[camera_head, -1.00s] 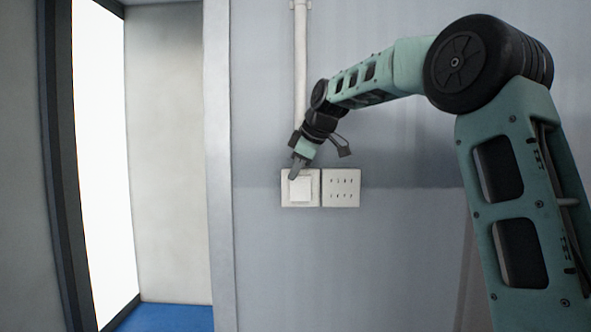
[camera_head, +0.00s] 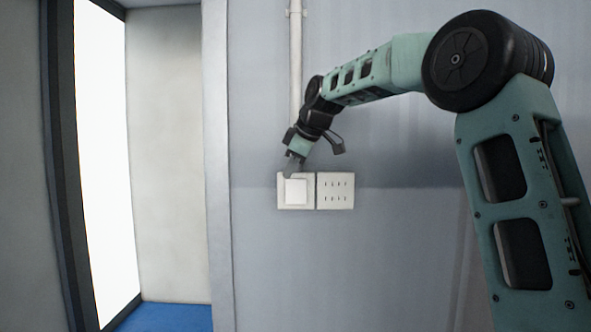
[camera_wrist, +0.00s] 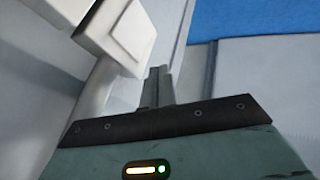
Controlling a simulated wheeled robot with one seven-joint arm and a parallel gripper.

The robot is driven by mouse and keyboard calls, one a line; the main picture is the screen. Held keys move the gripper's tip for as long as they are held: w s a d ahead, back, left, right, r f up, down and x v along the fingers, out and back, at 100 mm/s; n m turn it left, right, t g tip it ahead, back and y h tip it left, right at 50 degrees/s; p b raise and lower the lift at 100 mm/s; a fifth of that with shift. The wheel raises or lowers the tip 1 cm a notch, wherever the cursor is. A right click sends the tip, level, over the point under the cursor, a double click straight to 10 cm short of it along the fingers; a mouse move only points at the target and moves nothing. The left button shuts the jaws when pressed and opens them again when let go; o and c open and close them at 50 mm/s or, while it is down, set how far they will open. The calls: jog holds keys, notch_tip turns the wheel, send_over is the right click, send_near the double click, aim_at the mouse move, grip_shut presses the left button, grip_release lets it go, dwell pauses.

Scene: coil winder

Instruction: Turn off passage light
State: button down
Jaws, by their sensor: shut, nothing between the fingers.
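The passage light switch is a white wall plate (camera_head: 283,203) with a raised square rocker (camera_head: 297,191). In the wrist view a white plate with a raised square (camera_wrist: 126,33) shows at the upper left. My gripper (camera_head: 293,172) is at the upper edge of the switch, with its fingers pointing down. In the wrist view the fingertips (camera_wrist: 158,74) are together and hold nothing. Whether they touch the rocker cannot be told.
A white socket plate (camera_head: 335,191) sits right beside the switch. A white conduit (camera_head: 296,60) runs up the wall above. Left of the wall edge (camera_head: 219,170) is a passage with a blue floor (camera_head: 168,318) and a bright white panel (camera_head: 103,150).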

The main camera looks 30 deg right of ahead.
jog(key=b+v, duration=0.2)
jog(key=v, duration=0.8)
jog(key=shift+r+b, duration=0.3)
jog(key=s+a+f+g+b, duration=0.15)
jog(key=s+a+f, duration=0.25)
jog(key=a+f, duration=0.4)
jog(key=s+a+f+g+y+b, duration=0.15)
jog(key=s+a+f, duration=0.25)
jog(key=a+f, duration=0.5)
jog(key=s+a+f+g+b, duration=0.1)
jog(key=s+a+f+b, duration=0.15)
jog(key=a+f, duration=0.55)
jog(key=s+a+f+m+g+h+b, duration=0.1)
jog(key=s+f, duration=0.9)
jog(key=s, duration=0.2)
jog(key=s+a+f+g+h+b, duration=0.1)
jog(key=s+f+g, duration=0.1)
jog(key=s+f, duration=0.9)
jog(key=s, duration=0.2)
jog(key=shift+s+a+m, duration=0.3)
jog(key=shift+m, duration=0.1)
jog(key=shift+a, duration=0.1)
